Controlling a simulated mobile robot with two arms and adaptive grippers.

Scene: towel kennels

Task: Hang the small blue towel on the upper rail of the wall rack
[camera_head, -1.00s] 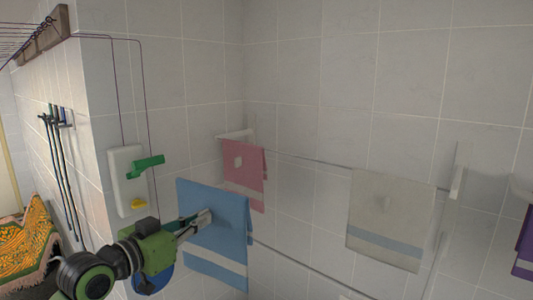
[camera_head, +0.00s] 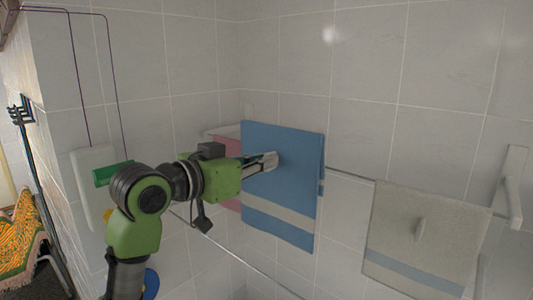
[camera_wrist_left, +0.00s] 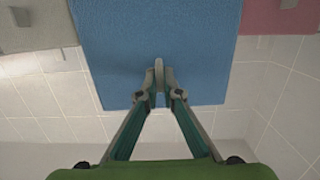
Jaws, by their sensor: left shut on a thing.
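The blue towel (camera_head: 282,195) hangs flat from my left gripper (camera_head: 272,160), with a pale band near its lower edge. In the left wrist view the fingertips of the gripper (camera_wrist_left: 160,92) are closed together at the blue towel (camera_wrist_left: 120,50). The wall rack's upper rail (camera_head: 350,175) runs right from behind the blue towel. The towel hides part of this rail, and I cannot tell whether it touches it. A lower rail (camera_head: 262,272) runs below. My right gripper is not in view.
A pink towel (camera_head: 228,135) hangs on the rack, mostly behind the blue towel and my left arm. A grey towel (camera_head: 425,235) hangs on the upper rail to the right, near the white bracket (camera_head: 514,185). Between the blue and grey towels the rail is bare.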

